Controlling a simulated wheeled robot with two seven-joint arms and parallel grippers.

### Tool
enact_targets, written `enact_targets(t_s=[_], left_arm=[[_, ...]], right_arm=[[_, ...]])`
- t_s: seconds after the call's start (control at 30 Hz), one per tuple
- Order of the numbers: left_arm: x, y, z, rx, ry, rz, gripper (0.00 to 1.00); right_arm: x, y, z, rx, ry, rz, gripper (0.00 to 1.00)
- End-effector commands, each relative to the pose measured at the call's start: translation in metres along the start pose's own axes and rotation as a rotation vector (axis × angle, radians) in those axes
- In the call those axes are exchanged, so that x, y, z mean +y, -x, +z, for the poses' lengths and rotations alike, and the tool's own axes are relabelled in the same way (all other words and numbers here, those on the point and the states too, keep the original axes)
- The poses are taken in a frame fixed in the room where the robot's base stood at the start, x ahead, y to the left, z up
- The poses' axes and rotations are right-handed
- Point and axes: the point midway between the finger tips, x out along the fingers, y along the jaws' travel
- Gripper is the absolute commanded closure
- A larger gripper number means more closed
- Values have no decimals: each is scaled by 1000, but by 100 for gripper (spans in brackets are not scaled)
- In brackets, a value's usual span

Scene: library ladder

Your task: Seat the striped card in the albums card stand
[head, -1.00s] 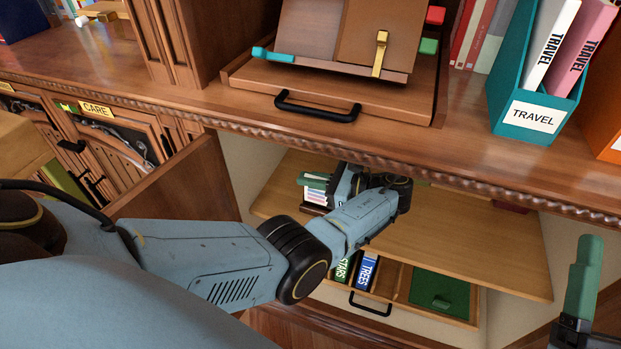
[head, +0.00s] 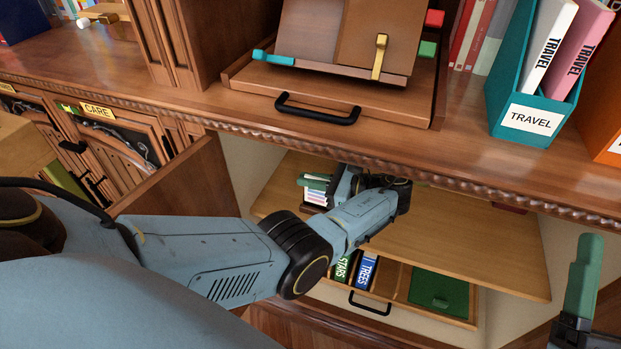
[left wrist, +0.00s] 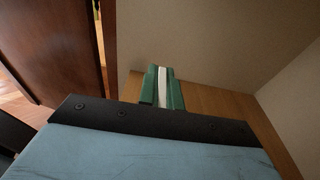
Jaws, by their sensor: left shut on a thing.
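My left gripper (head: 314,181) reaches into the cabinet above the wooden shelf. Its green fingers are shut on a thin white card edge, seen between them in the left wrist view (left wrist: 162,84). The striped card (head: 317,197), white with coloured bands, shows just below the fingers in the head view. A dark edge, perhaps the card stand (head: 309,207), lies at the card's foot. I cannot tell whether the card sits in it, as the gripper and wrist hide much of this spot. My right gripper (head: 583,275) shows only partly at the right edge, away from the shelf.
The shelf (head: 470,250) is mostly bare to the right of my arm. The counter edge overhangs it. Below is a drawer (head: 392,318) with blue and green books and a green panel. An open cabinet door (head: 185,185) stands left. A teal TRAVEL box (head: 525,120) is above.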

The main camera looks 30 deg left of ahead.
Motion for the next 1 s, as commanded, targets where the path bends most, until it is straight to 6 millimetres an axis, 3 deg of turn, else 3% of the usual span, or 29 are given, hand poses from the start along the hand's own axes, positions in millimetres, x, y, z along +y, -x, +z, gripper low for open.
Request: enact_targets(t_s=[1.0], left_arm=[[0,-3,-17,-1,0,0,100]], right_arm=[[0,8,11,0,0,0,25]])
